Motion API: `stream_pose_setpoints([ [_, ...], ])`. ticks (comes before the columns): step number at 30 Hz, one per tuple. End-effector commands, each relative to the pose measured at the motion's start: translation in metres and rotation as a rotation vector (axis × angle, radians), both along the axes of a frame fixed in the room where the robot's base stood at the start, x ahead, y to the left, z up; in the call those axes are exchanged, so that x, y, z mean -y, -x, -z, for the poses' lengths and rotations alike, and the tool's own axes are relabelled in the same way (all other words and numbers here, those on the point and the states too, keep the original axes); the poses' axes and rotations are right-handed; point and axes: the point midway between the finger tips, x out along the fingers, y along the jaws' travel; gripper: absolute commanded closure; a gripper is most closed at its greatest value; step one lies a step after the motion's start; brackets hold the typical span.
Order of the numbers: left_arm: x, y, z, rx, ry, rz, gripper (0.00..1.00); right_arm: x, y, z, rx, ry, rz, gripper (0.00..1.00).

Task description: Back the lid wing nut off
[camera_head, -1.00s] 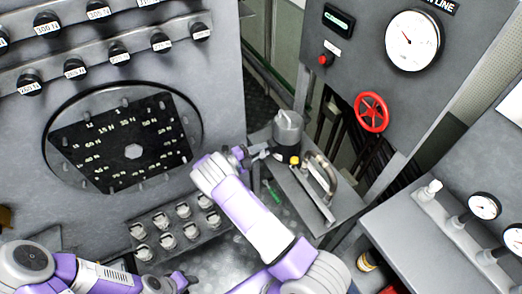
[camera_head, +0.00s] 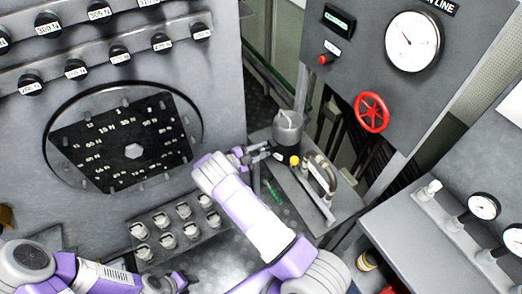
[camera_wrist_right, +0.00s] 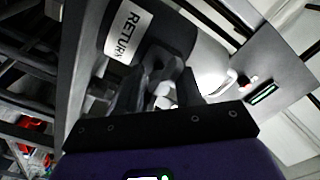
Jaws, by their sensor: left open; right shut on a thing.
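A grey canister (camera_head: 288,130) with a dark lower body stands on the steel bench in the head view. In the right wrist view the canister (camera_wrist_right: 170,35) fills the upper middle and has a white RETURN label. My right gripper (camera_head: 262,153) is beside the canister, to its left in the head view. In the right wrist view my right gripper (camera_wrist_right: 160,95) is shut on a small grey part at the canister, which looks like the wing nut (camera_wrist_right: 163,92); the fingers hide much of it. My left gripper (camera_head: 184,281) is open and empty at the bottom of the head view.
A curved pipe handle (camera_head: 322,177) and a yellow knob (camera_head: 294,160) sit close to the right of my right gripper. A red handwheel (camera_head: 371,112) and a large gauge (camera_head: 413,41) are on the right panel. Several capped fittings (camera_head: 175,228) stand left of my right forearm.

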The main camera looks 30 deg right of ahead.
Motion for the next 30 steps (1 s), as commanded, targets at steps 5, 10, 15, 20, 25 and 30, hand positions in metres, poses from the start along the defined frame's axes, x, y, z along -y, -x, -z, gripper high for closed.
stream_pose_setpoints([
  [5, 0.0, 0.0, 0.0, 0.0, 0.0, 0.0, 0.57, 0.001, 0.001, -0.001, -0.009, 0.003, 0.002, 0.6],
  [10, 0.0, 0.0, 0.0, 0.0, 0.0, 0.0, 0.57, 0.0, 0.001, 0.0, -0.006, 0.002, 0.002, 0.34],
  [15, 0.0, 0.0, 0.0, 0.0, 0.0, 0.0, 0.57, 0.0, 0.0, 0.0, -0.004, 0.002, 0.001, 0.3],
  [20, 0.0, 0.0, 0.0, 0.0, 0.0, 0.0, 0.57, -0.002, 0.0, 0.0, -0.003, 0.001, -0.001, 0.3],
  [25, 0.0, 0.0, 0.001, 0.0, 0.0, 0.0, 0.57, -0.022, -0.002, 0.0, -0.002, 0.0, -0.003, 0.3],
  [30, 0.0, 0.0, 0.002, 0.0, 0.0, 0.0, 0.57, -0.051, -0.004, 0.001, -0.004, 0.001, -0.003, 0.3],
])
